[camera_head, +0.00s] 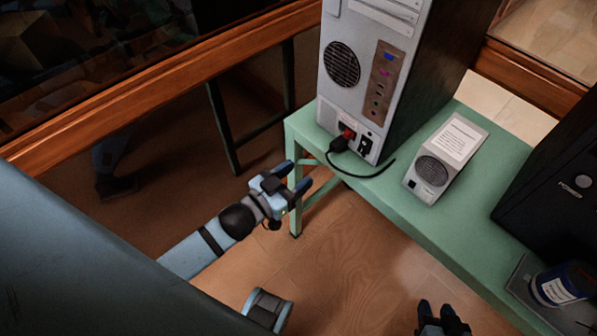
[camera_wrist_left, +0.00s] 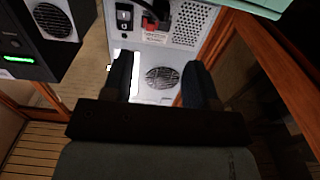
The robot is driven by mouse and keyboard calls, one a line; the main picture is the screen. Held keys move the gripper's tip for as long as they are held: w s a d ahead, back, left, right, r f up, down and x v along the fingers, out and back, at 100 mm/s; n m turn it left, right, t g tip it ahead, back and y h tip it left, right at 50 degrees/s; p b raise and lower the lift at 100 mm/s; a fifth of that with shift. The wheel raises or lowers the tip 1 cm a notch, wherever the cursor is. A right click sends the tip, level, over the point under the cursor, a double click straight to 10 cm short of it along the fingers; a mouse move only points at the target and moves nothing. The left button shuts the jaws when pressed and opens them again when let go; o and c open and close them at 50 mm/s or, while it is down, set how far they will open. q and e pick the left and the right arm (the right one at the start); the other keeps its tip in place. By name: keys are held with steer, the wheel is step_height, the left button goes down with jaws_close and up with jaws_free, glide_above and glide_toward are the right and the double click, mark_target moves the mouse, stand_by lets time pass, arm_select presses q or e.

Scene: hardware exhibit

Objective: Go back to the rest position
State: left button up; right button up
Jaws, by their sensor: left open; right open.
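My left gripper (camera_head: 292,182) is open and empty in the head view, in front of the green table's near left corner. In the left wrist view its two dark fingers (camera_wrist_left: 168,82) stand apart with nothing between them, and the computer's back panel (camera_wrist_left: 160,58) shows beyond them. My right gripper (camera_head: 443,312) is at the bottom edge of the head view, over the wooden floor, with its two fingertips apart and nothing visible between them. The rest of the right arm is out of view.
A green table (camera_head: 440,222) holds a white computer tower (camera_head: 352,70) with a black cable (camera_head: 362,174) plugged in. A grey power supply unit (camera_head: 446,158), a black computer (camera_head: 560,185) and a blue can (camera_head: 562,285) are also there. Wood-framed glass (camera_head: 160,88) stands behind. The floor (camera_head: 335,260) between is clear.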

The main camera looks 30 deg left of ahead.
stand_by(0.3)
arm_select(q)
steer(key=s+d+f+n+g+y, duration=0.1)
steer(key=s+d+f+g+y, duration=0.15)
steer(key=s+f+g, duration=0.6)
steer(key=s+a+r+t+p, duration=0.1)
steer(key=s+r+t+p, duration=0.1)
steer(key=r+p, duration=1.1)
steer(key=s+p, duration=0.1)
steer(key=p, duration=0.4)
steer(key=shift+s+a, duration=0.15)
steer(key=shift+a, duration=0.25)
arm_select(e)
step_height(320, 180, up, 14)
steer(key=s+d, duration=0.1)
steer(key=shift+r, duration=0.2)
arm_select(q)
steer(key=shift+r+t+y, duration=0.1)
steer(key=shift+t+y, duration=0.15)
arm_select(e)
steer(key=shift+w+d+r, duration=0.1)
steer(key=shift+r, duration=0.2)
steer(key=shift+f, duration=0.2)
steer(key=shift+r, duration=0.15)
